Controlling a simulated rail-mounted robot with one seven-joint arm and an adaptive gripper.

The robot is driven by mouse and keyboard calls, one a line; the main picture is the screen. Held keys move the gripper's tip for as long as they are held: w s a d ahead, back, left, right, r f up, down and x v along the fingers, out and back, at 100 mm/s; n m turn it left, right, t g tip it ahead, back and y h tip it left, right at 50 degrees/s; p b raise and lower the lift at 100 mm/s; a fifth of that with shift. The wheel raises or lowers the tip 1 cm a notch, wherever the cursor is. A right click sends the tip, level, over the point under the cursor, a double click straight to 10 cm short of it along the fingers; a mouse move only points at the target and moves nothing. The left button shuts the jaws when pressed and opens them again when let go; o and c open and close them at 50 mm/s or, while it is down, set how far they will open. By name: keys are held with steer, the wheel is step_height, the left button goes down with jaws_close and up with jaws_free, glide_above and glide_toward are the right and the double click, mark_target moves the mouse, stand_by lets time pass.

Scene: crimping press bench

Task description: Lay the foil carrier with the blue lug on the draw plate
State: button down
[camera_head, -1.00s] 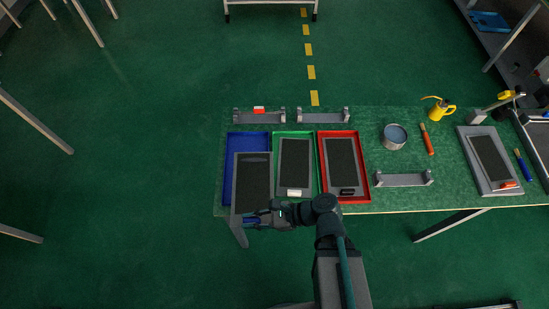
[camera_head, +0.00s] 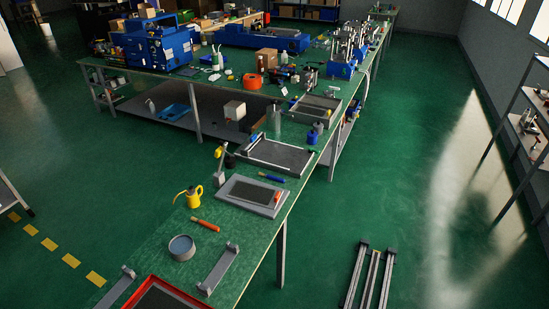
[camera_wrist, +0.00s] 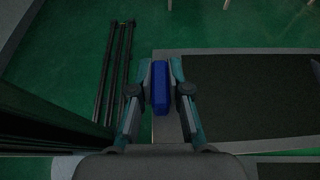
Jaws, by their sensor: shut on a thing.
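My gripper (camera_wrist: 160,68) is shut on the blue lug (camera_wrist: 160,92) in the wrist view. The foil carrier (camera_wrist: 250,95), a grey frame with a dark panel, extends right from the lug and runs out of the picture. In the head view, a grey plate (camera_head: 234,201) bears a dark panel with an orange-red lug (camera_head: 277,198). Beyond it lies a flat, dark-topped bed (camera_head: 285,156) with a pale bar along one side. I cannot tell which is the draw plate.
Beside the grey plate are a yellow can (camera_head: 194,197), an orange-handled tool (camera_head: 205,224), a blue-handled tool (camera_head: 271,178) and a round tin (camera_head: 181,247). A grey bracket (camera_head: 219,269) and a red tray (camera_head: 153,281) are nearer. Rails (camera_head: 369,278) stand over the floor at right.

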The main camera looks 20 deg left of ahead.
stand_by(0.3)
steer(key=shift+a+f, duration=0.1)
steer(key=shift+a, duration=0.05)
steer(key=w+a+r+m+t+y+b, duration=0.1)
steer(key=w+a+m+t+y, duration=0.2)
steer(key=w, duration=0.8)
steer(key=w+a+m+y+b, duration=0.2)
steer(key=w+m+y, duration=0.2)
steer(key=w, duration=0.7)
steer(key=w+d+r+m+t+y+b, duration=0.1)
steer(key=w+d+m+t+y, duration=0.2)
steer(key=w, duration=0.9)
steer(key=w+d+m+t+y+b, duration=0.1)
steer(key=w+d+m+t, duration=0.3)
steer(key=w, duration=0.7)
steer(key=w+d+r+m+t+b, duration=0.1)
steer(key=w+d+m+t+b, duration=0.4)
steer(key=w+d, duration=1.35)
steer(key=w+d+m+t+h, duration=0.1)
steer(key=w+d+m+t, duration=0.1)
steer(key=d, duration=1)
steer(key=w+d+r+m+t, duration=0.1)
steer(key=d+t, duration=0.3)
steer(key=d, duration=0.8)
steer(key=shift+w+d+r+m+h, duration=0.15)
steer(key=shift+w+d+m+h, duration=0.25)
steer(key=shift+m, duration=0.4)
